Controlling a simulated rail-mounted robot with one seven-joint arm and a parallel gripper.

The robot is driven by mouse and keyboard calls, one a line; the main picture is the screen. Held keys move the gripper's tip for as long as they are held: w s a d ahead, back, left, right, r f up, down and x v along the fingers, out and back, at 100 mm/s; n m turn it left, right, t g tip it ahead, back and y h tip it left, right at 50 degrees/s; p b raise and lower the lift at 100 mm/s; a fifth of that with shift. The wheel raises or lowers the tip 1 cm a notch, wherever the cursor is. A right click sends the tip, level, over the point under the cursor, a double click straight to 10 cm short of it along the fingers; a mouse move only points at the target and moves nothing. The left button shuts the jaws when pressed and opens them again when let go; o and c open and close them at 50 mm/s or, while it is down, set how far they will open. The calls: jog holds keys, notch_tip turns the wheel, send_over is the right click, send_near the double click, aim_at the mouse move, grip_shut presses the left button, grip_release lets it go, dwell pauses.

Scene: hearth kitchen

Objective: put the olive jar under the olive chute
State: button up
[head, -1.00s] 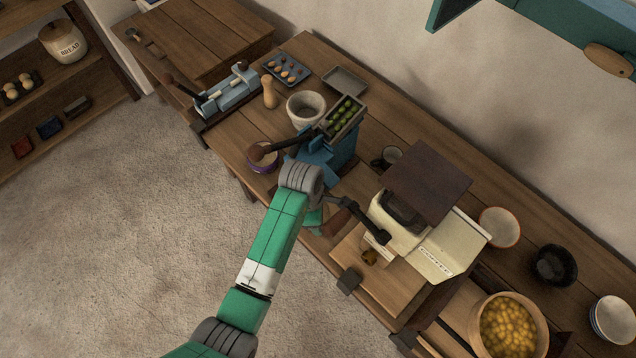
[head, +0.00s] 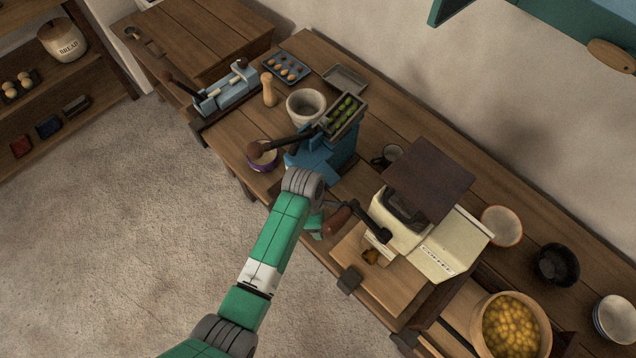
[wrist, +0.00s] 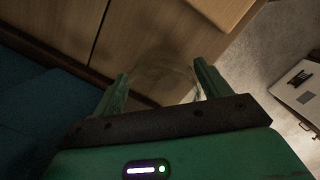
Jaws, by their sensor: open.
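The olive machine (head: 318,158) is blue, with a hopper of green olives (head: 344,114) on top and a long dark lever. Its chute is hidden behind my arm in the head view. My gripper (wrist: 161,72) is open in the wrist view, and a faint, clear glass rim, apparently the olive jar (wrist: 163,66), shows between and just beyond its fingers. I cannot tell whether the fingers touch it. In the head view my gripper is mostly hidden behind my wrist, beside the machine's near right side. The jar cannot be made out there. A dark blue surface (wrist: 40,115) fills the wrist view's left side.
A cream grinder (head: 402,222) with a dark crank stands right of my gripper, close by. A purple-rimmed bowl (head: 262,165) sits left of the olive machine, under its lever. A stone mortar (head: 305,104) stands behind. The floor left of the counter is clear.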

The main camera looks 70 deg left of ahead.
notch_tip(320, 180, up, 12)
jog(key=s+p, duration=0.1)
jog(key=p, duration=0.1)
jog(key=shift+s+a, duration=0.25)
jog(key=shift+s, duration=0.1)
